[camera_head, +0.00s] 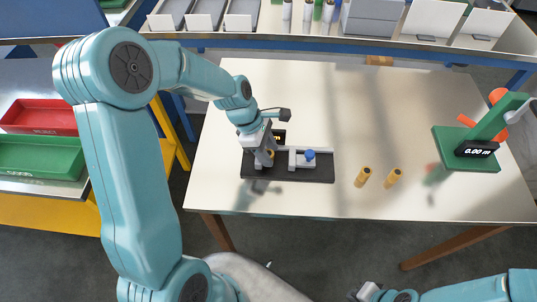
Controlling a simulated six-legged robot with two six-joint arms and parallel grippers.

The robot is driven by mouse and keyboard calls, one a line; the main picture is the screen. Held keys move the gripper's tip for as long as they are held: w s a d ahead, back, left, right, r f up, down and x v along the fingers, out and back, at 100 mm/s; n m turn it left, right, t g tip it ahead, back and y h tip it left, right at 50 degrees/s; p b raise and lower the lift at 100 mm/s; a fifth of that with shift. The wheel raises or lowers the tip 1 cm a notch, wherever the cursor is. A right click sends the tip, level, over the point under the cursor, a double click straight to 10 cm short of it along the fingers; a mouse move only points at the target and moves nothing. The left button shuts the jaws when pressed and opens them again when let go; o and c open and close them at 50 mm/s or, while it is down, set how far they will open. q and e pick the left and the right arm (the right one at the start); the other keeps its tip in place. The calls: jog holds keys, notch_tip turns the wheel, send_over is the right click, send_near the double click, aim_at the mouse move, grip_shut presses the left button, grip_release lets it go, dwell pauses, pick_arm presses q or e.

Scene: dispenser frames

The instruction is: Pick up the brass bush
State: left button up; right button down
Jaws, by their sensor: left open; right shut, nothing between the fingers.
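Two brass-coloured hollow cylinders, like bushes, stand on the table: one brass bush (362,177) and a second brass bush (393,178) to its right. My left gripper (265,158) points down over the left part of a black fixture plate (310,175), to the left of both bushes and apart from them. It is open. A small brass-coloured spot shows by its fingers, too small to tell what it is. The fingers hide part of the fixture. My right gripper (364,291) is shut and empty at the bottom edge, in front of the table.
The fixture carries a grey clamp with a blue knob (310,154). A shelf with bins (242,14) runs along the back. Red (40,116) and green (40,157) trays are at left. The table's middle (340,105) is clear.

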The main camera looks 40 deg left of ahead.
pick_arm(q)
jog(key=shift+d+f, duration=0.3)
jog(key=shift+f, duration=0.2)
grip_shut()
